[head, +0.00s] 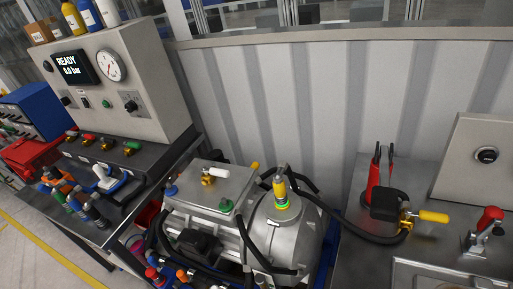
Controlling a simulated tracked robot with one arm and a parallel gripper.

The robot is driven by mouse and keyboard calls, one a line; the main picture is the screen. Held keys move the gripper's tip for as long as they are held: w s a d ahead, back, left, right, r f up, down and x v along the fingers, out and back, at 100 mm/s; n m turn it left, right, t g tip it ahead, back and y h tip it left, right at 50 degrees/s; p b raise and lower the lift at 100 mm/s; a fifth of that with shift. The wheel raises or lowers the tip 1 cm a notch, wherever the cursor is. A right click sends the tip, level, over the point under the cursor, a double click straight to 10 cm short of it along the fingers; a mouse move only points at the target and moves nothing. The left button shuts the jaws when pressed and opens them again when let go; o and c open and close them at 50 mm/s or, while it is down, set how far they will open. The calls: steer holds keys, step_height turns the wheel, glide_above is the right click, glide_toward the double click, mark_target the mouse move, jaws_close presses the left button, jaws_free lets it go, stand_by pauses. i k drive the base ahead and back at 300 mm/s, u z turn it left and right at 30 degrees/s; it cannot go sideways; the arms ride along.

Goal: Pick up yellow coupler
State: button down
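Several yellow parts show, and I cannot tell for sure which is the coupler. One upright yellow fitting (280,188), with a green band at its foot, stands on the round housing of the grey drive unit (293,212). A yellow cylinder (433,216) lies sideways on a brass fitting at the end of a black hose on the right bench. A small yellow cap (255,166) sits behind the drive unit's flat cover. My gripper is not in view.
Black hoses (342,219) loop around the drive unit and reach the right bench (350,262). A red tool with black prongs (375,180) and a red-knobbed clamp (488,222) stand there. A control panel (145,75) and a bench of coloured fittings (165,160) are at left. A corrugated wall (330,100) closes the back.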

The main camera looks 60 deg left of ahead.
mark_target(281, 195)
steer(key=k, duration=0.5)
steer(key=u, duration=1.2)
steer(key=i, duration=0.55)
steer(key=z, duration=0.3)
